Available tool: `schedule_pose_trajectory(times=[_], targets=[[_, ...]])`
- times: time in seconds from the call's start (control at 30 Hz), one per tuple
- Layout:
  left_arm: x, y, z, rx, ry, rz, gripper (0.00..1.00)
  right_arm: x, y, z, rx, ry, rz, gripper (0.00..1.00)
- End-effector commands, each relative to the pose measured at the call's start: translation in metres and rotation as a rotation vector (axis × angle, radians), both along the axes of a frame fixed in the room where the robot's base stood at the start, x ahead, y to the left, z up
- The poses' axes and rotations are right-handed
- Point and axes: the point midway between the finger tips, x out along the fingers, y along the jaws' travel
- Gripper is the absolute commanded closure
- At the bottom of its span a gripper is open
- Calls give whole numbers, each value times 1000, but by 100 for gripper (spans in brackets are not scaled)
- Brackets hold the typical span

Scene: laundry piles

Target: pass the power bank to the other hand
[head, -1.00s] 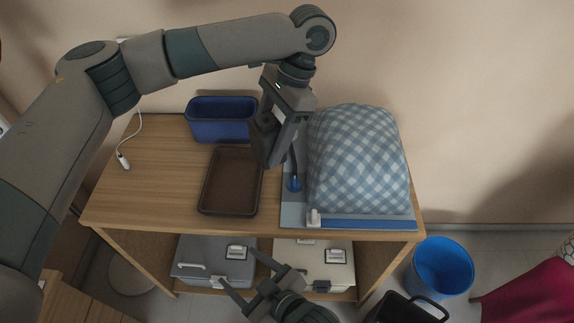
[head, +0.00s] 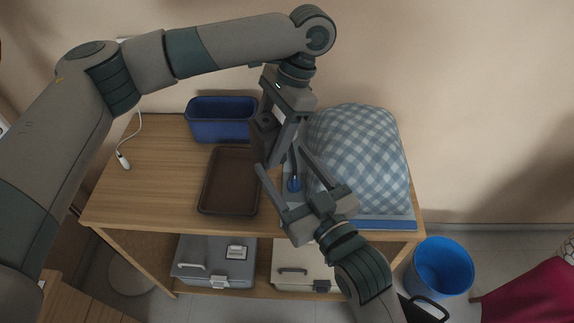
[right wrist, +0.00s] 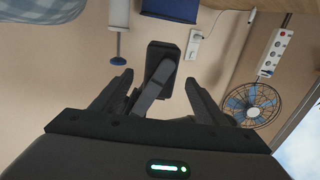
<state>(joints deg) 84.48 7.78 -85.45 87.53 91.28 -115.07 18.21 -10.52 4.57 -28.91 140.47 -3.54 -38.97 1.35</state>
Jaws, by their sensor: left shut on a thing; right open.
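The power bank (head: 262,142) looks like a dark grey block. My left gripper (head: 279,140) is shut on it and holds it above the table, between the brown tray and the checked bundle. My right gripper (head: 281,160) is open, with its fingers pointing up toward the power bank from the front. In the right wrist view the dark block (right wrist: 163,54) shows ahead, between and beyond the open fingertips of my right gripper (right wrist: 158,79). A grey finger of my left gripper partly covers it there. I cannot tell whether the right fingers touch it.
A brown tray (head: 207,207) and a blue bin (head: 222,133) stand on the wooden table (head: 150,190). A blue checked bundle (head: 360,160) is close on the right. A small blue object (head: 294,185) lies beneath the grippers. The table's left part is mostly clear, with a white cable (head: 124,160).

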Motion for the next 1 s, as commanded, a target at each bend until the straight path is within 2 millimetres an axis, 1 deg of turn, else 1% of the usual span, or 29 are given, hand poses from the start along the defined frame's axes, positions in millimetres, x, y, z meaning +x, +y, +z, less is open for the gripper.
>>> schedule_pose_trajectory(times=[0.27, 0.47, 0.57, 1.0], targets=[[0, 0, 0, 0, 0, 0, 74, 3, 2, 0, 0, 1, 1, 33], [0, 0, 0, 0, 0, 0, 74, 17, 9, 0, 0, 1, 1, 33], [0, 0, 0, 0, 0, 0, 74, 28, 15, 0, 0, 1, 1, 33], [0, 0, 1, 0, 0, 0, 74, 87, 45, 0, 0, 1, 1, 33]])
